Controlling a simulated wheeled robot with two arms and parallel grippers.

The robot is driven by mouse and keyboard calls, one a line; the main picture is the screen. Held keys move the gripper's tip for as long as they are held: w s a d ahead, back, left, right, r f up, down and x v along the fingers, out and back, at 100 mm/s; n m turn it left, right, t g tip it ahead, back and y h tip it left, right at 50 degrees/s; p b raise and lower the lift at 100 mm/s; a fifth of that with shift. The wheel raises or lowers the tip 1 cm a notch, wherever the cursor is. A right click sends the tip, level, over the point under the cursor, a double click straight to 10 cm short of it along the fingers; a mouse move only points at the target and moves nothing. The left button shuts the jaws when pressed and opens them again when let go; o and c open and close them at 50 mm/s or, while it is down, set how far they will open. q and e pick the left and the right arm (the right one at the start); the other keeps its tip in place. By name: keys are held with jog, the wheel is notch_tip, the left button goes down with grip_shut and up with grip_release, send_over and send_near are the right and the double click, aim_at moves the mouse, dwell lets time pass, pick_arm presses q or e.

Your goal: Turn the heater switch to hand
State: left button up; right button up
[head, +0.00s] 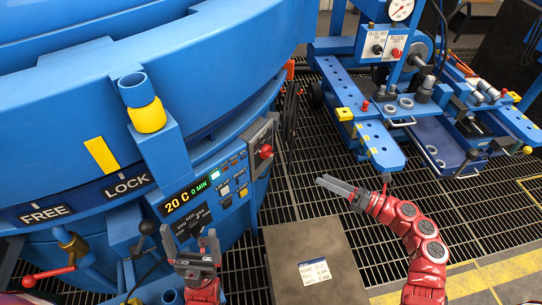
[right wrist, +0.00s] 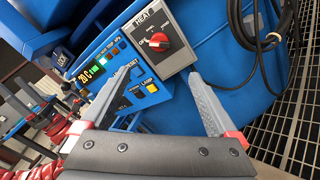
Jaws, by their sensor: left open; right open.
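The heater switch (head: 264,151) is a red knob on a grey plate on the side of the blue furnace in the head view. In the right wrist view the red knob (right wrist: 159,42) sits on the grey plate under the word HEAT. The small position labels are too blurred to read with certainty. My right gripper (head: 322,182) is open and empty, to the right of and below the switch in the head view. In the right wrist view its spread fingers (right wrist: 157,78) lie below the knob, apart from it. My left gripper (head: 197,243) is open in front of the control panel.
A control panel (head: 212,190) with a lit display and buttons adjoins the switch. Black cables (right wrist: 262,35) hang beside it. A dark box (head: 312,260) with a label stands on the grated floor. A blue machine (head: 375,135) stands at the right.

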aim_at(273, 155)
jog(key=x, duration=1.7)
jog(key=shift+s+a, duration=0.1)
jog(key=shift+a, duration=0.1)
jog(key=c, duration=1.4)
